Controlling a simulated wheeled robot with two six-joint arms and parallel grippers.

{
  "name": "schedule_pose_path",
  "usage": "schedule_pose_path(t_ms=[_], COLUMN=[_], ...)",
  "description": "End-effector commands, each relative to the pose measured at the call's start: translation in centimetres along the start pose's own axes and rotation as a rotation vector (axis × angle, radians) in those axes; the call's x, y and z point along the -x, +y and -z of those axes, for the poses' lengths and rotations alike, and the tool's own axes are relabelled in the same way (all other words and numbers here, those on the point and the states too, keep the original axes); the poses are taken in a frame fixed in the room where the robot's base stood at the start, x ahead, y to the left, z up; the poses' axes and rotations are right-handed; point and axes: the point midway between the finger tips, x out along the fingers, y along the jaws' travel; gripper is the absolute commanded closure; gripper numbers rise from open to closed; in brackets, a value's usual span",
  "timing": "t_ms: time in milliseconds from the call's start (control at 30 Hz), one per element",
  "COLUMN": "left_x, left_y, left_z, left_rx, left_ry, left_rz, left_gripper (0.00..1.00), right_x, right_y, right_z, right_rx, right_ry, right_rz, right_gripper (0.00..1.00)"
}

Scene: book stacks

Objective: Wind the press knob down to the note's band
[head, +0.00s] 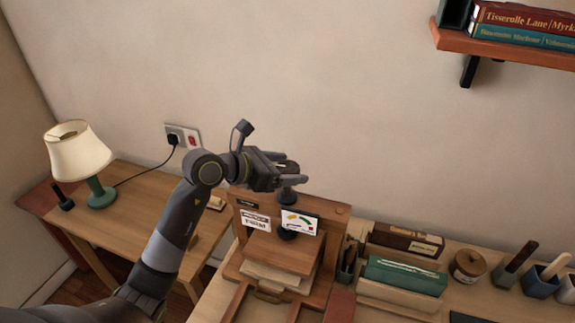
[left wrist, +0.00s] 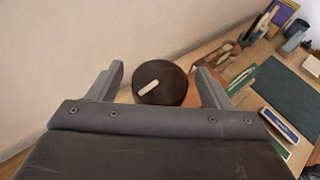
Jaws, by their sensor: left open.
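The wooden book press (head: 328,229) stands on the desk, with a dark screw running down through its top beam. The round dark press knob (left wrist: 161,84) with a pale pointer mark tops the screw; in the head view my gripper partly covers it. A white note (head: 256,220) with print too small to read is on the beam's front. Beside it is a white card with coloured bands (head: 300,222), green, yellow and red. My left gripper (head: 299,174) is open at the knob. In the left wrist view the knob lies between its fingers, with gaps at both sides.
Right of the press are a green book (head: 405,275), a brown box (head: 407,239), a round wooden jar (head: 468,265) and pen cups. A lamp (head: 80,160) stands on the left table. A shelf (head: 500,45) with books hangs at upper right. The wall is behind.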

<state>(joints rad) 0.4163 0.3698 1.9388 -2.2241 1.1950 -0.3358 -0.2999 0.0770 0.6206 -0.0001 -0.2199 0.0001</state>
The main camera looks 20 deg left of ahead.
Motion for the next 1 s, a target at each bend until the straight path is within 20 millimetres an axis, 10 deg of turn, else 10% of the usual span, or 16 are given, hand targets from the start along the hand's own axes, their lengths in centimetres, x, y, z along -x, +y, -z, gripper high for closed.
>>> schedule_pose_path(t_ms=[367,733,1000], left_x=[-0.55,-0.52,-0.61], left_y=[-0.03,-0.03,0.03], left_z=[0.04,0.04,0.31], left_rx=[-0.001,0.0,-0.013], left_ry=[0.001,0.001,0.002], left_rz=[0.0,0.0,0.03], left_gripper=[0.28,0.72,0.72], right_x=[0.1,0.1,-0.85], right_y=[0.2,0.36,0.28], right_z=[0.03,0.02,-0.1], right_rx=[0.001,0.002,0.002], right_ry=[0.0,0.0,0.0], right_rz=[-0.002,-0.004,-0.004], right_gripper=[1.0,1.0,1.0])
